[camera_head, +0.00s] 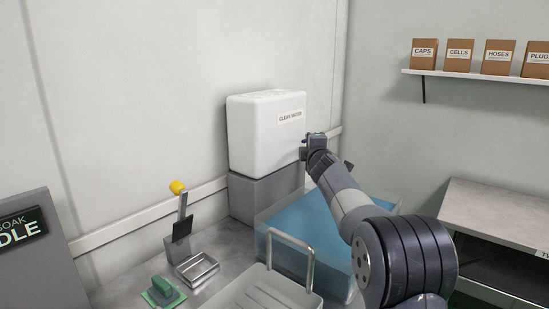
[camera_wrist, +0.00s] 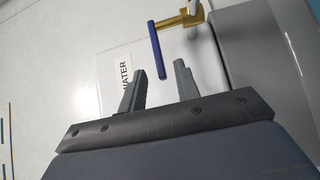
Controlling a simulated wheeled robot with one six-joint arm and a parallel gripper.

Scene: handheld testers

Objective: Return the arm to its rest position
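My arm reaches out from the lower right in the head view, and my gripper (camera_head: 316,142) is at the right side of the white CLEAN WATER container (camera_head: 255,135). In the wrist view my gripper (camera_wrist: 160,70) has its two fingers apart with a clear gap and nothing held between them. A blue lever (camera_wrist: 155,54) on a brass tap (camera_wrist: 186,20) shows just beyond the fingertips. The container's white face (camera_wrist: 112,55) with its WATER label lies behind them. In the head view my gripper largely hides the tap.
A blue-tinted basin (camera_head: 285,258) lies under my arm. A clear tray with a handle (camera_head: 305,240) stands in front. A tester with a yellow knob (camera_head: 178,187) and a green-handled tool (camera_head: 162,290) are left. A bench (camera_head: 500,210) and shelf (camera_head: 480,76) are right.

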